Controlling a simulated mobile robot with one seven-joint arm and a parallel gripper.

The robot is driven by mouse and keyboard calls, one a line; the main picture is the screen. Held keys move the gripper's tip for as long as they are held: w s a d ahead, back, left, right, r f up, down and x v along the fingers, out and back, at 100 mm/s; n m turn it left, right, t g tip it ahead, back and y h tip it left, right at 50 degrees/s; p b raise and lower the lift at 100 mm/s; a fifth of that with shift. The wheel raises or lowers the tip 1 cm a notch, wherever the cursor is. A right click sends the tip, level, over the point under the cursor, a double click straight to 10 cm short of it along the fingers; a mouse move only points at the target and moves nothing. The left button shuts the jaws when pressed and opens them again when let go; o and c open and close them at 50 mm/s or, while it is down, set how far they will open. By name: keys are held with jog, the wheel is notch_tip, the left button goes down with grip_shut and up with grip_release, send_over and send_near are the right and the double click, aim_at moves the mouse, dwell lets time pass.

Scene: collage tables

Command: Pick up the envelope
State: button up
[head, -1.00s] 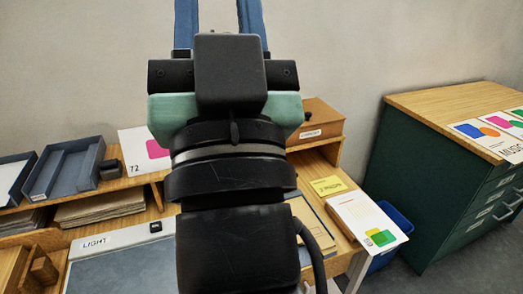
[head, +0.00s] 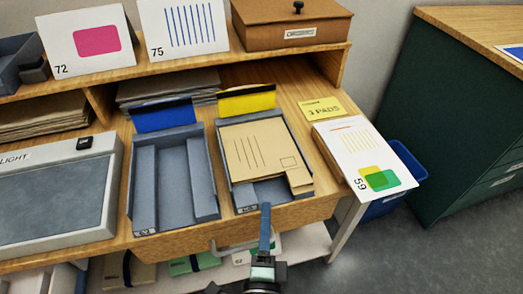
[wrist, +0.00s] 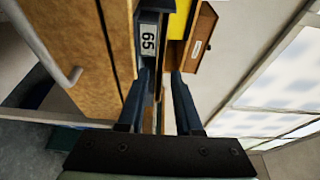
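The tan envelope (head: 256,150), with printed lines and a small square, lies in the right grey tray (head: 226,180) at the front of the wooden desk. A smaller tan piece (head: 299,181) sticks out at its front right corner. My gripper (head: 265,209) is just in front of that tray's front edge, apart from the envelope, its fingers seen edge-on. In the wrist view, the two blue fingers (wrist: 159,77) are apart with a gap, and the tray's label (wrist: 148,40) is just beyond them. The envelope is not clearly visible in the wrist view.
An empty grey tray (head: 172,188) stands to the left, beside a light box (head: 60,200). A white card-topped stack (head: 366,160) and yellow pad (head: 322,108) are to the right. A drawer handle (head: 235,246) projects below. A brown box (head: 290,24) is on the shelf.

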aim_at(268, 173)
jog(key=w+p, duration=0.1)
jog(key=w, duration=1)
jog(key=shift+d+r, duration=0.1)
grip_shut()
